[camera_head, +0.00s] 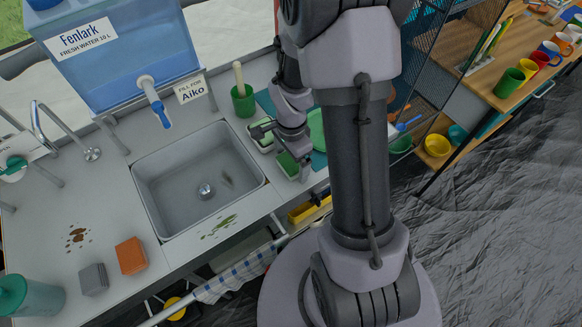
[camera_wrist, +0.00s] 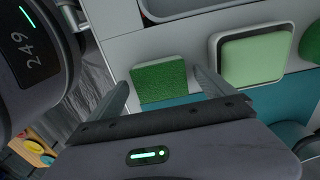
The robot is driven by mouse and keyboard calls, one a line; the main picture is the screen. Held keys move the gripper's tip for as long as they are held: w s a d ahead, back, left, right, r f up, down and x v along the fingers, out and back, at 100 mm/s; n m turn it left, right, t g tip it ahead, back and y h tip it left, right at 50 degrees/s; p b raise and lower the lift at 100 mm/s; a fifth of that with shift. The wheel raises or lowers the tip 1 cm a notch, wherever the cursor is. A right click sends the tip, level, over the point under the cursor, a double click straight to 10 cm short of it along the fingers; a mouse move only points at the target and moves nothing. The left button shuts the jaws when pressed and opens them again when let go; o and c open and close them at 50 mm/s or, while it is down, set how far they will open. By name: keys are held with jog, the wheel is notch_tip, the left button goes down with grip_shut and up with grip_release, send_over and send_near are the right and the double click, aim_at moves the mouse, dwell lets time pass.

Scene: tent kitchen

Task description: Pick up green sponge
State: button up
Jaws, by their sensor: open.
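The green sponge (camera_wrist: 161,82) is a dark green block that lies on the light counter, partly over the edge of a teal mat, in the wrist view. In the head view the green sponge (camera_head: 287,163) shows to the right of the sink, partly covered by my gripper. My gripper (camera_wrist: 165,84) is open, with one finger on each side of the sponge in the picture. In the head view my gripper (camera_head: 283,152) is over the counter close to the sponge. I cannot tell whether the fingers touch it.
A green cup (camera_head: 243,101) with a wooden-handled tool stands behind. The sink (camera_head: 190,150) lies left. An orange sponge (camera_head: 131,256) and a grey sponge (camera_head: 94,279) lie at the front left.

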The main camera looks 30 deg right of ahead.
aim_at(291, 162)
jog(key=shift+f, duration=0.5)
jog(key=shift+r, duration=0.1)
jog(key=c, duration=1.5)
notch_tip(291, 162, up, 4)
jog(key=shift+r+p, duration=0.1)
jog(key=shift+p, duration=1.05)
jog(key=shift+c, duration=0.2)
jog(key=s+d+b, duration=0.2)
jog(key=s+b, duration=0.3)
jog(key=s, duration=0.2)
jog(key=s+d+b, duration=0.2)
jog(key=s+b, duration=0.3)
jog(key=s, duration=0.3)
jog(key=shift+s+d+r, duration=0.15)
jog(key=shift+d+r, duration=0.15)
jog(key=shift+r, duration=0.1)
